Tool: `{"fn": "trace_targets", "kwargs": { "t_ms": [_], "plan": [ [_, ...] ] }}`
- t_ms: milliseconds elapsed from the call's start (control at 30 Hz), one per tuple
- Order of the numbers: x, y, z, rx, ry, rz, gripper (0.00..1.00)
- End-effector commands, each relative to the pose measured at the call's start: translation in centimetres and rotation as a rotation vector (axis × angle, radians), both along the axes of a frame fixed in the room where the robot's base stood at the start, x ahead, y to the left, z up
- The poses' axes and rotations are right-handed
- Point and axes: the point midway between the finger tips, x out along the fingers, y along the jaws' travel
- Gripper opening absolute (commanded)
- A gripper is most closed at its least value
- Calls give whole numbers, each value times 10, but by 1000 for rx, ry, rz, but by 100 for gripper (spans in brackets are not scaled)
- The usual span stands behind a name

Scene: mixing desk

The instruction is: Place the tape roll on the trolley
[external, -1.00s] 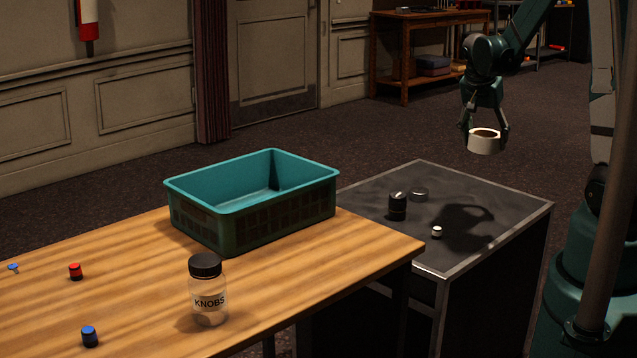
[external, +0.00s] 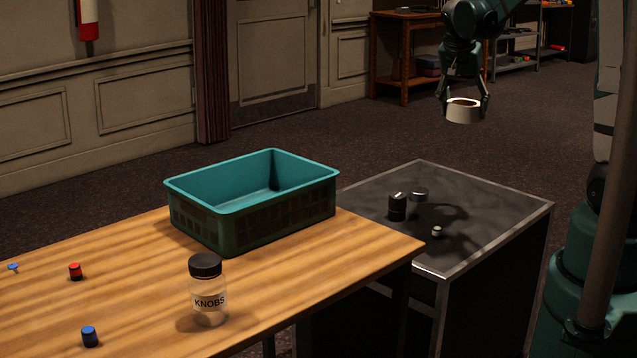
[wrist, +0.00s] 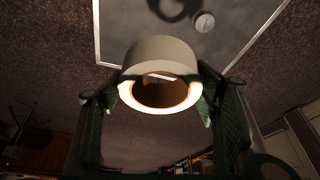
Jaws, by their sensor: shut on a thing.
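The tape roll (external: 463,112) is a short cream ring with a brown inside. My gripper (external: 464,103) is shut on it and holds it in the air, well above the dark-topped trolley (external: 480,221). In the wrist view the tape roll (wrist: 161,72) sits between the two green fingers of my gripper (wrist: 160,92), its opening facing the camera. The trolley's top (wrist: 232,35) with its pale metal rim shows beyond the roll in the wrist view.
The trolley's right part is clear. The wooden desk (external: 130,290) beside it bears a teal crate (external: 250,225) and a KNOBS jar (external: 208,290).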

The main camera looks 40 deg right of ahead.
Motion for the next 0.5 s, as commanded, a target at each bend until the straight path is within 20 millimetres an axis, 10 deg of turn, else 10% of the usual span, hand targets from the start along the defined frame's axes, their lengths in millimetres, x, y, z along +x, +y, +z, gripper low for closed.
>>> {"fn": "trace_targets", "kwargs": {
  "t_ms": [500],
  "plan": [
    [86, 105, 6, 0, 0, 186, 44]
  ]
}}
